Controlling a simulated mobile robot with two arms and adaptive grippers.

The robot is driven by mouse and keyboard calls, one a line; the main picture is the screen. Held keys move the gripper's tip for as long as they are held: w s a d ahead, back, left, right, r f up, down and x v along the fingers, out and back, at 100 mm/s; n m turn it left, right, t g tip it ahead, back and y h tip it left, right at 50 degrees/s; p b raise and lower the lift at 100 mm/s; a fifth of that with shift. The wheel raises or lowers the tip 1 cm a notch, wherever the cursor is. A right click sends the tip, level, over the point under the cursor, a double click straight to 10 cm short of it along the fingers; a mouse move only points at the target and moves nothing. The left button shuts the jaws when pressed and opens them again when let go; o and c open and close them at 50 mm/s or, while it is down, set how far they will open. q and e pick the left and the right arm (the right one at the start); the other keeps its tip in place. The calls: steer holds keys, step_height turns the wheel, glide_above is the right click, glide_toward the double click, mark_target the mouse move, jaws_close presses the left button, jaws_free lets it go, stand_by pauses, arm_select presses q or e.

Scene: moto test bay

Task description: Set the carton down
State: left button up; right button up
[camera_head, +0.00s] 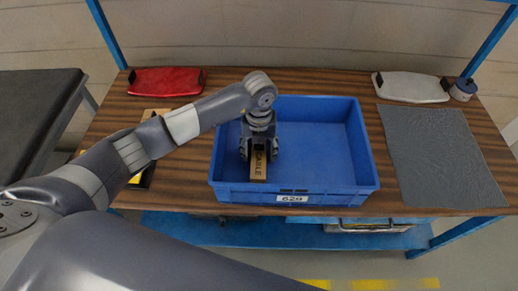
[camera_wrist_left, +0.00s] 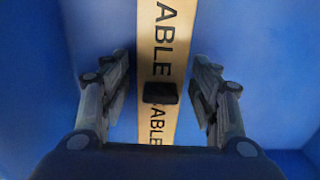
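The carton (camera_head: 258,167) is a narrow brown box with black "CABLE" lettering. It lies in the left part of the blue crate (camera_head: 325,188), which carries a "629" label. My left gripper (camera_head: 259,150) points down into the crate over the carton. In the left wrist view the carton (camera_wrist_left: 155,60) runs between the two fingers of the gripper (camera_wrist_left: 160,93), with a narrow gap on each side, so the fingers are open around it. A small dark square covers part of the carton's face there. My right gripper is not in view.
The crate's right half is empty. A grey mat (camera_head: 440,155) lies right of it on the wooden bench. A white part (camera_head: 412,87) and a small round container (camera_head: 463,89) stand at back right, a red part (camera_head: 165,81) at back left. A dark table (camera_head: 35,110) is far left.

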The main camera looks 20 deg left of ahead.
arm_select(q)
steer(key=shift+r, duration=0.55)
step_height(320, 180, up, 11)
steer(key=shift+r+b, duration=0.1)
steer(key=shift+b, duration=1.1)
steer(key=shift+r, duration=0.1)
